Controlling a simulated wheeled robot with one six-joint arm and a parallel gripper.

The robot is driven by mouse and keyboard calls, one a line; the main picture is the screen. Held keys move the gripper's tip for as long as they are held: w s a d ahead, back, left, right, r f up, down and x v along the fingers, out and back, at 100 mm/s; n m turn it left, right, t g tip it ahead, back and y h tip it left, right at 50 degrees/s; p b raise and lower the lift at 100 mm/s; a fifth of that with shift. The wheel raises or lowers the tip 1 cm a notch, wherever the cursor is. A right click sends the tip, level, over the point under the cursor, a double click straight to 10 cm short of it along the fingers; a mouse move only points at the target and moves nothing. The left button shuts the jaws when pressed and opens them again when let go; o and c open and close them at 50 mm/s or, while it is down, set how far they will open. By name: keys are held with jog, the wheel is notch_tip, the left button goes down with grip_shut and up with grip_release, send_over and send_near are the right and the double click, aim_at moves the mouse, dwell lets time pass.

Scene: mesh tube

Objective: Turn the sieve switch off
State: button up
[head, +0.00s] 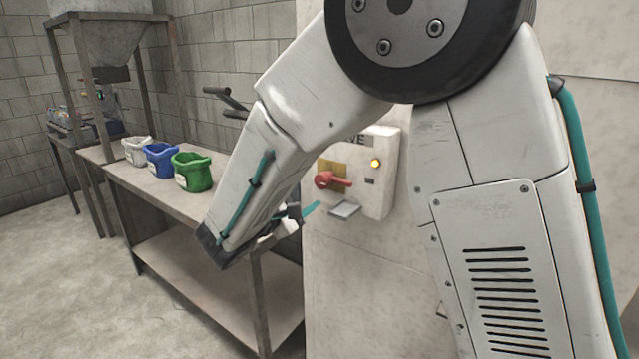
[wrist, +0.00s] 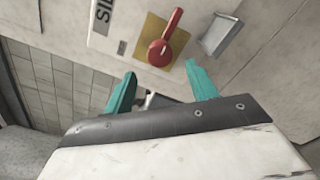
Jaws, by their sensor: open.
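The sieve switch is a red rotary handle (head: 331,180) on a yellow plate (head: 333,166), mounted on a pale control box (head: 378,165). In the head view the handle points to the right, roughly level. In the wrist view the red handle (wrist: 168,40) lies just beyond the fingertips, and part of the box lettering shows. A yellow lamp (head: 375,163) on the box looks lit. My gripper (wrist: 160,80) is open, its two teal fingers apart with nothing between them. It does not touch the handle. In the head view my arm hides most of the gripper.
A small grey metal flap or plate (head: 344,209) sticks out below the handle. A bench (head: 150,190) to the left holds a white, a blue (head: 160,160) and a green bag (head: 192,172). A hopper on a frame (head: 105,40) stands behind it. Floor at left is clear.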

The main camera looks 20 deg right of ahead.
aim_at(319, 183)
jog(key=x, duration=0.6)
jog(key=shift+w+d, duration=0.15)
jog(key=shift+d, duration=0.15)
jog(key=c, duration=1)
